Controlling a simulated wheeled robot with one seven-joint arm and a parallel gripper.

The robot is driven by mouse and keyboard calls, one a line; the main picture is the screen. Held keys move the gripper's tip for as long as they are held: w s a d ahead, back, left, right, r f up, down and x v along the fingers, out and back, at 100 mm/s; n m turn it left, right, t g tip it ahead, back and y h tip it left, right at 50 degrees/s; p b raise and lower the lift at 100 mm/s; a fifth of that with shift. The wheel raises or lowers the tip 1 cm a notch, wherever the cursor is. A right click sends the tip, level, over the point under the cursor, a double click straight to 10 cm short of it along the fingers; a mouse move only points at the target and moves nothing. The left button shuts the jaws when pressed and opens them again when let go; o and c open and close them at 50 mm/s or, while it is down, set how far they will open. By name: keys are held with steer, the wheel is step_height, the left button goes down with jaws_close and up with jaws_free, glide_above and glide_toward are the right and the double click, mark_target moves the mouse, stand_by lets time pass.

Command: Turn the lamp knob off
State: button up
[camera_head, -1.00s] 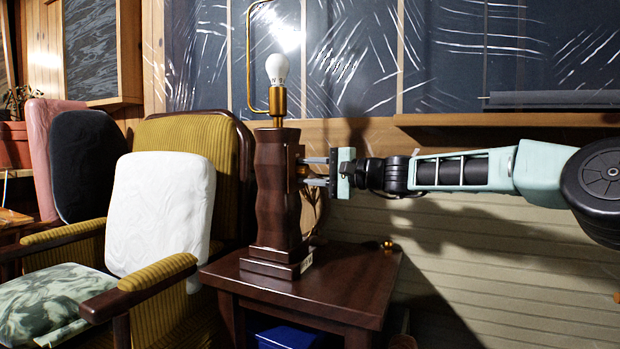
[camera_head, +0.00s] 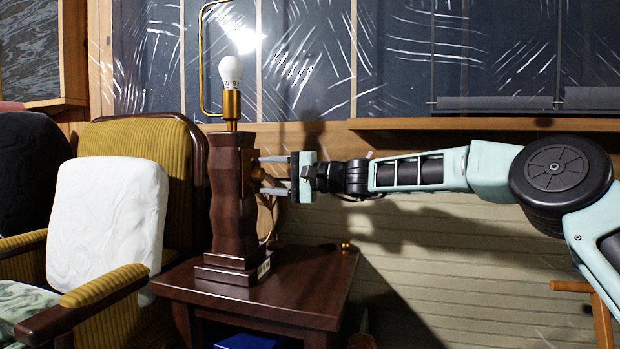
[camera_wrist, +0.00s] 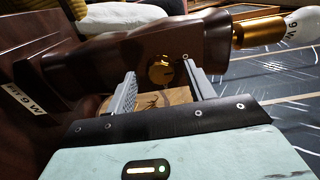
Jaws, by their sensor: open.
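The lamp (camera_head: 234,195) has a dark wooden body and stands upright on a small dark wooden table (camera_head: 265,290). Its bare white bulb (camera_head: 231,72) sits in a brass socket beside a bent brass frame. The brass lamp knob (camera_wrist: 161,70) is on the side of the body facing my gripper; in the head view it shows small (camera_head: 257,174). My gripper (camera_head: 262,175) is open, with its fingers pointing at the lamp. In the wrist view the fingers (camera_wrist: 162,88) are on either side of the knob, apart from it.
A yellow-striped armchair (camera_head: 150,140) with a white cushion (camera_head: 105,215) stands to the left. A wooden ledge (camera_head: 480,124) runs along the wall behind my arm. A small brass object (camera_head: 346,246) is at the table's back right. A blue thing (camera_head: 243,341) lies under the table.

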steer(key=p+v, duration=0.2)
steer(key=v, duration=1.4)
steer(key=s+a+f+n+g+h+p, duration=0.1)
steer(key=s+a+f+n+g+h, duration=0.25)
steer(key=s+a+f, duration=0.45)
steer(key=s+a+f+n+g+h+p, duration=0.1)
steer(key=s+a+f+n+g+h, duration=0.15)
steer(key=s, duration=0.65)
steer(key=s+a+f+n+g+h, duration=0.1)
steer(key=s+f+g+h, duration=0.2)
steer(key=s, duration=0.6)
steer(key=s+d+f+n+t+h+p, duration=0.1)
steer(key=s+d+f+n+h, duration=0.2)
steer(key=s+d, duration=0.5)
steer(key=s+d+f+n+t+h+p, duration=0.1)
steer(key=s+d+f+t+h, duration=0.2)
steer(key=s+d, duration=0.55)
step_height(320, 180, up, 37)
steer(key=s+a+g+h+p, duration=0.1)
steer(key=a+p, duration=0.1)
steer(key=p, duration=3.6)
steer(key=shift+s+r, duration=0.15)
steer(key=shift+s, duration=0.1)
